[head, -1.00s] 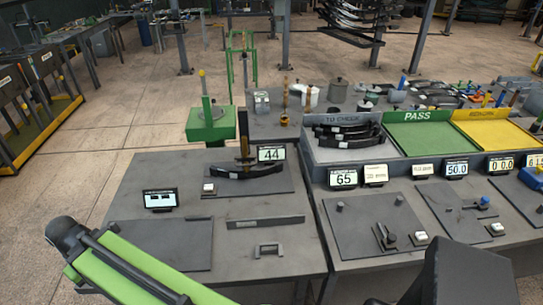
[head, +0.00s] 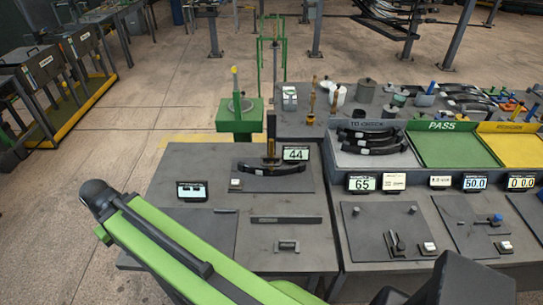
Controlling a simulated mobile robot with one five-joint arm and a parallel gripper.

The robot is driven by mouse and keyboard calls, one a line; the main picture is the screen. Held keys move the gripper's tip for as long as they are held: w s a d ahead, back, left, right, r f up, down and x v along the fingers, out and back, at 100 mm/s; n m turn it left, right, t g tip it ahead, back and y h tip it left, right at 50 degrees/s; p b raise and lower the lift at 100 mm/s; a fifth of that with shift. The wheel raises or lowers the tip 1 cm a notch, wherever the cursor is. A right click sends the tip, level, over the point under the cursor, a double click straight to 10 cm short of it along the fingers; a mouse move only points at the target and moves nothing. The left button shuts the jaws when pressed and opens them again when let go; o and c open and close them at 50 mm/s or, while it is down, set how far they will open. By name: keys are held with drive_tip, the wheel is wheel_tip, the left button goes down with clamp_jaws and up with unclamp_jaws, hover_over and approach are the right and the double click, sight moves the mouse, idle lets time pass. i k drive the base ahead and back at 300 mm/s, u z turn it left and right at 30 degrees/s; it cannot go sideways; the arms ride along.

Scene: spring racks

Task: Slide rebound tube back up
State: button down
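A dark upright post (head: 271,127), which may be the rebound tube, stands on a dark plate on the left bench. A brown-brass section (head: 271,154) sits low on it, just above a curved black leaf spring (head: 272,169). I cannot tell which part is the sliding tube. A display (head: 295,153) reading 44 stands just right of the post. My green arm (head: 185,245) crosses the lower left, in front of the bench. My gripper does not show, so its state is hidden.
A small display (head: 192,191), a flat bar (head: 286,219) and a small handle (head: 287,246) are on the left bench.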

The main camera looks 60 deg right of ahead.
sight(270, 158)
drive_tip(key=z, duration=1.75)
